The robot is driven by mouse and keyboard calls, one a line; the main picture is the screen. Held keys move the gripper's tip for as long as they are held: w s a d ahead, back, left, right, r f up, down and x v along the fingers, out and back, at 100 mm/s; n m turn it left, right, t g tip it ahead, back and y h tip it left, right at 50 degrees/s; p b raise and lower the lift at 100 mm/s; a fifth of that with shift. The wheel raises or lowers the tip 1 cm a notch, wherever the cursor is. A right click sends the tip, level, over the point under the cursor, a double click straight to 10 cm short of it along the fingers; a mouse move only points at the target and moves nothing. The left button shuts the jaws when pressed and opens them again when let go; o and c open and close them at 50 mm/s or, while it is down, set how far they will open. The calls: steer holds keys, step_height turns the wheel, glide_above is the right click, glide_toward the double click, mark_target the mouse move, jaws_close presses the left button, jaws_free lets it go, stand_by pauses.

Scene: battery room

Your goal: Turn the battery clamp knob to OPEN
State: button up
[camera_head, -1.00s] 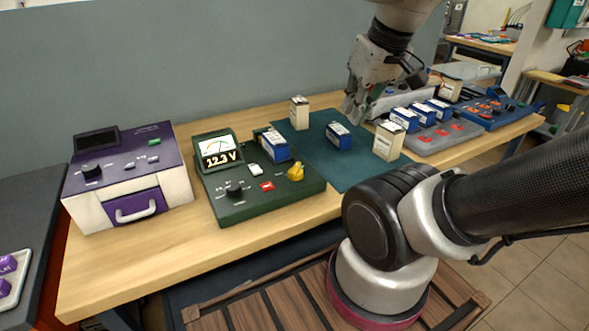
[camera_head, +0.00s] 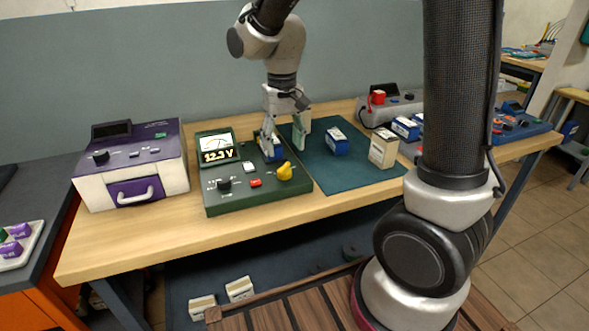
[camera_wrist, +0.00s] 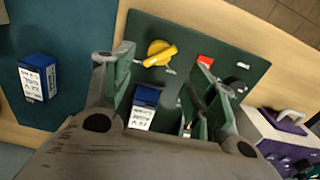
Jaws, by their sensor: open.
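A blue-and-white battery (camera_wrist: 143,108) sits at the tester's back, behind the knob. My gripper (camera_head: 286,140) is open, pointing down at the battery, behind the yellow knob. In the wrist view the battery shows between its fingers, and the knob lies beyond them. I see no contact with the knob.
The tester also has a black dial (camera_head: 224,184), a red button (camera_head: 256,183) and a white switch (camera_head: 248,167). On the teal mat (camera_head: 345,178) stand a blue battery (camera_head: 334,142) and a cream one (camera_head: 383,148). A purple-and-white unit (camera_head: 130,170) is at left.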

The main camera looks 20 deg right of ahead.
mark_target(284, 167)
steer(key=shift+w+f, duration=0.1)
steer(key=shift+f, duration=0.25)
step_height(284, 167, down, 7)
steer(key=shift+f, duration=0.1)
steer(key=shift+c, duration=0.5)
